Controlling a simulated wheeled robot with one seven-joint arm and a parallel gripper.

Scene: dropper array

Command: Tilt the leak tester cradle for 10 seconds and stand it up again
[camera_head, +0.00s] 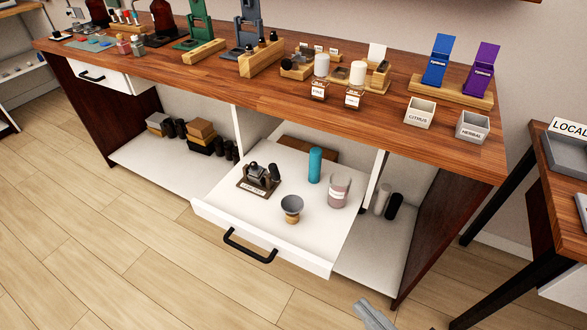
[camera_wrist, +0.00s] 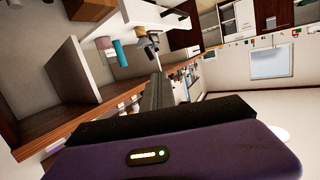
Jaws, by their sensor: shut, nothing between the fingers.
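The leak tester cradle (camera_head: 258,180) stands in the open white drawer, at its left side. It has a dark wooden base with a label on its front and a dark holder with a small silver-grey part on top. It seems upright. In the wrist view a small dark shape among the drawer items (camera_wrist: 152,45) may be the cradle, partly hidden. My gripper (camera_head: 372,315) shows only as a grey tip at the bottom edge of the head view, in front of the drawer and apart from it. In the wrist view its fingers (camera_wrist: 153,92) are together and empty.
The drawer (camera_head: 240,228) with a black handle stands pulled out. It also holds a teal cylinder (camera_head: 315,165), a pinkish jar (camera_head: 339,189) and a small wood-and-grey cup (camera_head: 291,209). The wooden counter (camera_head: 300,103) above carries bottles, bins and stands. A side table (camera_head: 550,180) stands at right.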

